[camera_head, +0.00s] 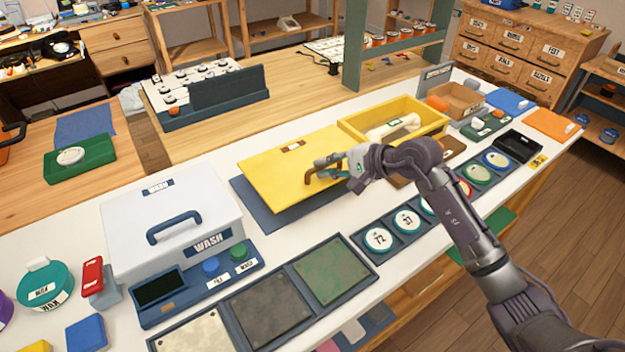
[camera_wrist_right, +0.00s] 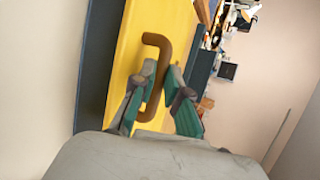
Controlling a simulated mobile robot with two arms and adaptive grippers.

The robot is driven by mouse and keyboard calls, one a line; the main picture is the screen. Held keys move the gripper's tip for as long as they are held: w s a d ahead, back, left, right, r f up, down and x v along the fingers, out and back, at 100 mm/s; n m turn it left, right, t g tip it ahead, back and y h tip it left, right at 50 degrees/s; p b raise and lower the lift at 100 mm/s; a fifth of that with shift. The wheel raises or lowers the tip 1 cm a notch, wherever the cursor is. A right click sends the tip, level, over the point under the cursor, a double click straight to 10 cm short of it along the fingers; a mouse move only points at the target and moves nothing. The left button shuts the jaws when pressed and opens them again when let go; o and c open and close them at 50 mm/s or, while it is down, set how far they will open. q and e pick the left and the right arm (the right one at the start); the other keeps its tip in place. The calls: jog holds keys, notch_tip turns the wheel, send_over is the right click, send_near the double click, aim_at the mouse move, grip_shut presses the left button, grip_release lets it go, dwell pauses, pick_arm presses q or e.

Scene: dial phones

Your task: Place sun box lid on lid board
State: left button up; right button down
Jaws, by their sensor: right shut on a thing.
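The yellow sun box lid (camera_head: 283,168) with a brown handle (camera_head: 309,176) lies over the dark blue lid board (camera_head: 262,211) in the head view; I cannot tell whether it touches the board. The board shows along the lid's left and front edges. The yellow open box (camera_head: 437,122) stands just right of it, with a pale object inside. My right gripper (camera_head: 321,171) is at the handle. In the wrist view the fingers (camera_wrist_right: 160,85) close around the brown handle (camera_wrist_right: 157,43) on the yellow lid (camera_wrist_right: 124,60). My left gripper is not in view.
A white WASH box (camera_head: 130,225) with a blue handle stands left of the board. A dark frame with square panels (camera_head: 268,308) and round numbered discs (camera_head: 378,239) lie in front. A grey-green shelf post (camera_head: 353,50) rises behind the yellow box.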

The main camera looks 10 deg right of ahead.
aim_at(317, 171)
jog(key=shift+w+a+f, duration=0.15)
jog(key=shift+a+f, duration=0.15)
jog(key=shift+a, duration=0.35)
jog(key=shift+w+a+f, duration=0.15)
jog(key=shift+a+f, duration=0.1)
jog(key=shift+a, duration=0.35)
jog(key=shift+a+f, duration=0.1)
jog(key=shift+f, duration=0.15)
jog(key=shift+f+p, duration=0.5)
jog(key=shift+f, duration=1.45)
jog(key=c, duration=1.2)
grip_release()
jog(key=shift+f, duration=0.1)
jog(key=shift+c, duration=0.2)
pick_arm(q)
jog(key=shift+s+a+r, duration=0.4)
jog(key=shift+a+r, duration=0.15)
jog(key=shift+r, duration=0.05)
pick_arm(e)
jog(key=shift+o, duration=0.3)
